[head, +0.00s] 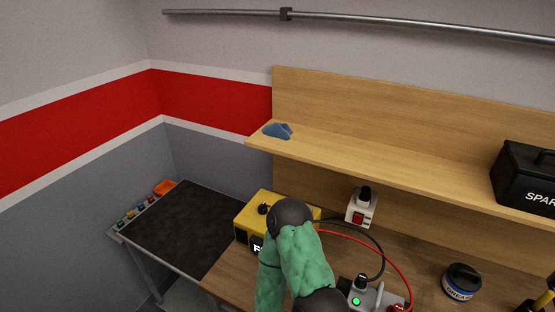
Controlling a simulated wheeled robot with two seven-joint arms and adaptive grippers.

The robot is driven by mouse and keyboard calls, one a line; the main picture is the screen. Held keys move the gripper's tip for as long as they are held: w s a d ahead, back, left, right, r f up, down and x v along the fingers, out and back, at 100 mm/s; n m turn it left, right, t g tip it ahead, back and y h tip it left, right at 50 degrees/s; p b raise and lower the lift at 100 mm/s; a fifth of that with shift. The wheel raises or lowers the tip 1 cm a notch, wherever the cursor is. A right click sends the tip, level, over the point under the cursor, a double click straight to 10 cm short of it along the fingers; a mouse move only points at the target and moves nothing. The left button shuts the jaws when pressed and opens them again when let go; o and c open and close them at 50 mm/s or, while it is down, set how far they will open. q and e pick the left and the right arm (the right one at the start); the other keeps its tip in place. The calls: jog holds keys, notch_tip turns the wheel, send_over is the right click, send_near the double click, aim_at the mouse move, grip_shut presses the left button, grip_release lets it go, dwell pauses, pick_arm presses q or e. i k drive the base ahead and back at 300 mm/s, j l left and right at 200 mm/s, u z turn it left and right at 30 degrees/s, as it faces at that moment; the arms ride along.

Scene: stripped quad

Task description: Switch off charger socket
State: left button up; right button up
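The white wall socket (362,207) is on the wooden back panel under the shelf, right of the picture's middle. Its red rocker switch (358,218) faces me; I cannot tell which way it is tipped. A black plug (365,195) sits in its top. The yellow charger box (250,224) stands on the bench to the left, partly hidden by a bent green-covered arm of mine. A black and a red cable run right from behind that arm. Neither of my grippers is visible.
A grey device with a green light (356,301) and a grease tin (462,281) are on the bench. The shelf (380,162) overhangs the socket and bears a blue cloth (278,131) and a black box (526,175). A dark-topped cart (183,223) stands left.

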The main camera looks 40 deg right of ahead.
aim_at(357, 220)
jog(key=k+l+z, duration=0.2)
jog(key=k, duration=0.45)
jog(key=j+z, duration=0.15)
jog(key=z, duration=0.3)
jog(key=j+z, duration=0.15)
jog(key=z, duration=0.3)
jog(key=j+z, duration=0.15)
jog(key=z, duration=0.3)
jog(key=j+z, duration=0.15)
jog(key=z, duration=0.3)
jog(key=j, duration=0.35)
jog(key=k+j+z, duration=0.1)
jog(key=j, duration=0.3)
